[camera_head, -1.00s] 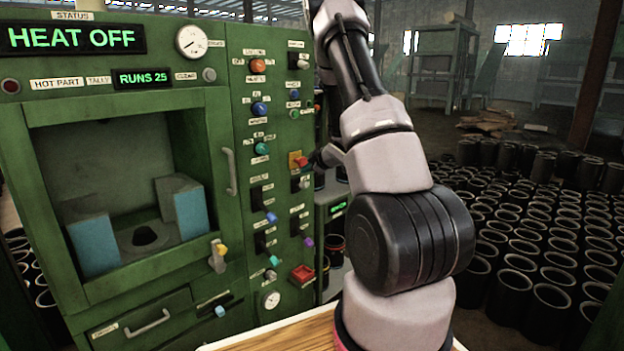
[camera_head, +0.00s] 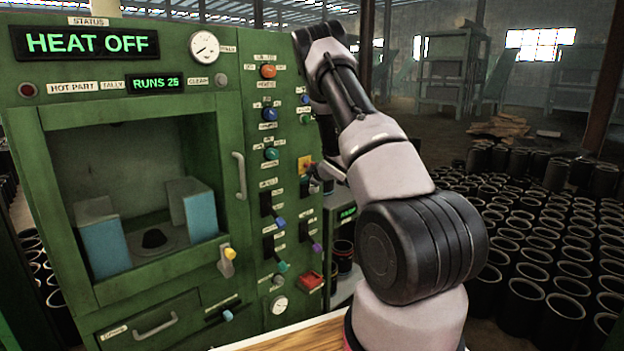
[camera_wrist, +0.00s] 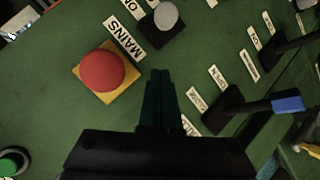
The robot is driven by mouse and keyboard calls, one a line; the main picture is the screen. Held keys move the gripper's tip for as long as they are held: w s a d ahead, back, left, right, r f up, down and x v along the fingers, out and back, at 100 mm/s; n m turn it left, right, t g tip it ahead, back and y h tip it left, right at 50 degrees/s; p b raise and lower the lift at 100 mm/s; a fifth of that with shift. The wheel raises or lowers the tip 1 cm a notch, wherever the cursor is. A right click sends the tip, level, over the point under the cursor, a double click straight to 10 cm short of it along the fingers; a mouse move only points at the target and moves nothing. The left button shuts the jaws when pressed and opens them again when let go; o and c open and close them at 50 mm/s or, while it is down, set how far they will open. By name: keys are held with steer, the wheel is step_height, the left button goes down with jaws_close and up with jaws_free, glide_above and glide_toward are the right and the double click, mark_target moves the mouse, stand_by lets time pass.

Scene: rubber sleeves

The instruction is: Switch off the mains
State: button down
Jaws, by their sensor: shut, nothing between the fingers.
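The MAINS label (camera_wrist: 124,38) is on the green panel, between a red mushroom button (camera_wrist: 102,70) on a yellow plate and a grey round-ended control (camera_wrist: 165,16) on a black base. Which of the two it names is not certain. The yellow plate (camera_head: 305,162) also shows in the head view, right of the green machine's door. My gripper (camera_wrist: 160,76) is shut and empty. Its dark fingertips are over the panel, to the right of the red button and below the grey control in the wrist view. I see no contact with either. My arm hides part of this area in the head view.
Other levers stand close by, one blue-tipped (camera_wrist: 287,103). A green button (camera_wrist: 12,162) is at the lower left of the wrist view. The display (camera_head: 91,43) reads HEAT OFF. Many black sleeves (camera_head: 545,245) stand on the floor at right.

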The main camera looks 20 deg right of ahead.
mark_target(311, 191)
steer(key=shift+w+d+f, duration=0.15)
steer(key=shift+d+f, duration=0.6)
steer(key=shift+w+d+f, duration=0.1)
steer(key=shift+d+f, duration=0.6)
